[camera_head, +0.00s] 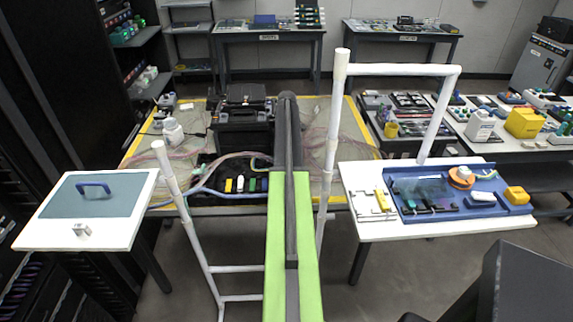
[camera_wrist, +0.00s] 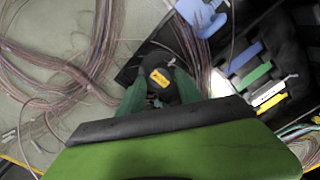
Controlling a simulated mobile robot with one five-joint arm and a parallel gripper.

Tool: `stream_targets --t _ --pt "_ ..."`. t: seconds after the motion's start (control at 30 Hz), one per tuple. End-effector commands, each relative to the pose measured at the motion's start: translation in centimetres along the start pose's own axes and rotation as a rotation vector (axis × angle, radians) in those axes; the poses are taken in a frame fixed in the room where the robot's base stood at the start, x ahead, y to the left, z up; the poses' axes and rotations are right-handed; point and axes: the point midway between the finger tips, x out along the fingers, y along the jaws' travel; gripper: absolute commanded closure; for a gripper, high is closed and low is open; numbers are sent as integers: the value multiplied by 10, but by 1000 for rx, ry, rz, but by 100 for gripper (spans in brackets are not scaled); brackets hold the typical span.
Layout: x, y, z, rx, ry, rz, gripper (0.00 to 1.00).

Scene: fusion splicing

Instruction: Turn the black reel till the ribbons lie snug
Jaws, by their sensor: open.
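The black reel (camera_wrist: 160,74), a dark round piece with a yellow label, sits in the middle of the wrist view. My gripper (camera_wrist: 158,88) has one green finger on each side of it, jaws open; I cannot tell whether the fingers touch it. Pinkish ribbons (camera_wrist: 85,45) lie in loose loops to the left of the reel. More strands run behind it towards a blue clip (camera_wrist: 202,16). In the head view, the ribbons (camera_head: 318,142) spread over the central table, and my arm hides the reel.
A black tray (camera_wrist: 285,50) with blue, green, white and yellow pieces lies right of the reel. In the head view, a black case (camera_head: 240,125) stands behind it. White pipe frames (camera_head: 332,140) rise at both sides of my arm. Side tables (camera_head: 60,235) stand left and right.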

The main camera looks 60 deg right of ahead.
Motion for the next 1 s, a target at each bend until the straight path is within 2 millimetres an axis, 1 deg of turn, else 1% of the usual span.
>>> stream_targets --t 0.03,0.33,0.6,0.67,1.0 --pt "10 0 0 0 0 0 59" --pt "9 0 -1 -1 0 0 59" --pt "9 -1 -1 -1 0 0 94" --pt "9 -1 -1 -1 0 0 100" --pt "9 -1 -1 35 0 0 100"
